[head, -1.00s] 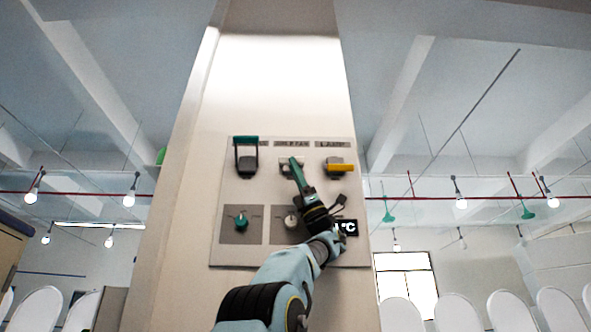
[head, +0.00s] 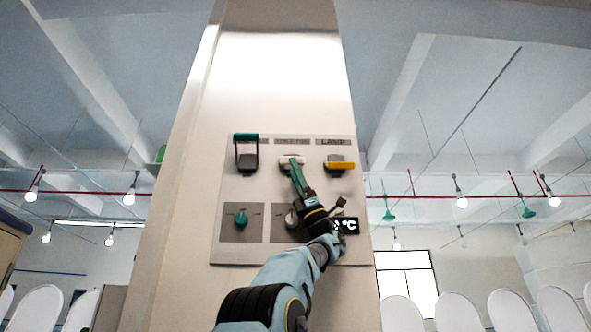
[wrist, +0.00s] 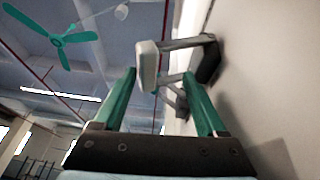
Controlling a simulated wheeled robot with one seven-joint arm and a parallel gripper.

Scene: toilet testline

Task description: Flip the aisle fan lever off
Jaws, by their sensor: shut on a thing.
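The aisle fan lever is the middle one of three on the panel, under a blurred label. Its white handle (head: 288,160) shows in the head view beside my green fingertips, and part of it is hidden by them. In the wrist view the white handle (wrist: 147,65) stands out from the wall on grey arms, with its dark base at the right. My gripper (head: 294,162) reaches up from below to this lever. In the wrist view my gripper's two green fingers (wrist: 160,76) stand apart with the handle at their tips, shut on it.
A lever with a green handle (head: 246,136) is raised at left; a yellow-handled lever (head: 340,165) is close at right. A green ceiling fan (wrist: 62,38) hangs beyond.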

